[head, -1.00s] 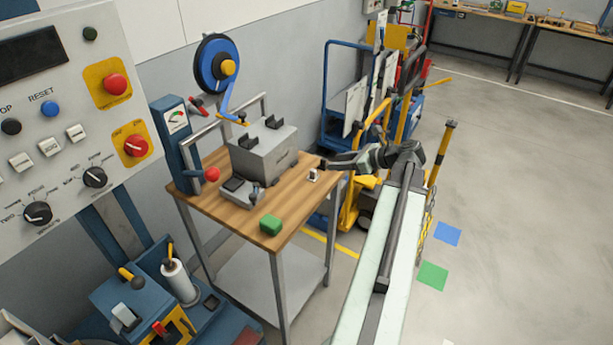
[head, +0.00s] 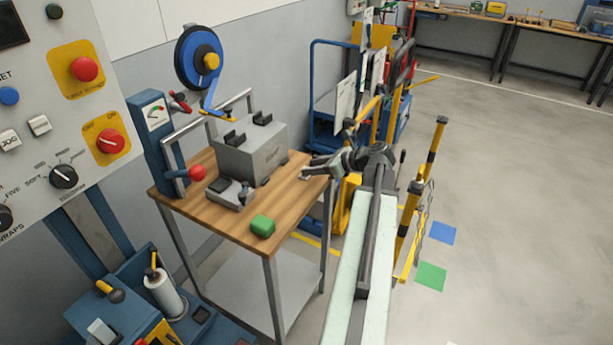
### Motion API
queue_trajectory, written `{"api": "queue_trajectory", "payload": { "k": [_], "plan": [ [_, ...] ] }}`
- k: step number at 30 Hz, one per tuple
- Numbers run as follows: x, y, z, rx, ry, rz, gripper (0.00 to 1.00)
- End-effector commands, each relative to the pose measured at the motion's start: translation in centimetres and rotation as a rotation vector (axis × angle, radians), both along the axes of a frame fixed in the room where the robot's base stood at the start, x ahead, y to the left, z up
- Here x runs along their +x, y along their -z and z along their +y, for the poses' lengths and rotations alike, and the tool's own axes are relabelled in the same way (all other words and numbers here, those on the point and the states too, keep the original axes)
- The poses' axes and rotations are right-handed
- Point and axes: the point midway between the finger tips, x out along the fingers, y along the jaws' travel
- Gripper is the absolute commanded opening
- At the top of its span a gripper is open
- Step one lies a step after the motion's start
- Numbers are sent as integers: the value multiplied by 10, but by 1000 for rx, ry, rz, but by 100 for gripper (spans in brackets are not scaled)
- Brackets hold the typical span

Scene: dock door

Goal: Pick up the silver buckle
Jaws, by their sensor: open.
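The small silver buckle (head: 304,174) lies near the right back edge of the wooden table top (head: 218,221). It is small in the head view and partly hidden by my gripper. My gripper (head: 308,166) is open, reaching in from the right with its fingertips at the buckle. I cannot tell whether the fingers are around it or just above it.
A grey strapping device (head: 262,153) stands left of the buckle, and a green block (head: 262,225) sits at the table's front. A yellow barrier (head: 428,165) stands right of my arm.

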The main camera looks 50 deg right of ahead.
Motion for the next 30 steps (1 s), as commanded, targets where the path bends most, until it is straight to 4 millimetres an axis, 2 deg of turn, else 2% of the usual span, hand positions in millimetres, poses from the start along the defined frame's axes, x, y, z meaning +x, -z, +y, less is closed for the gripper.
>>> {"api": "queue_trajectory", "payload": {
  "k": [1, 6, 12, 15, 17, 26, 30],
  "plan": [
    [8, 11, 2, 0, -2, 0, 42],
    [29, 22, 7, 0, 0, 0, 42],
    [30, 19, 7, 0, 2, 0, 42],
    [29, 19, 7, 0, 2, 0, 14],
    [29, 19, 7, 0, 2, 0, 0],
    [29, 19, 6, 1, 3, 0, 0],
    [29, 12, 6, 1, 3, 0, 0]
  ]
}}
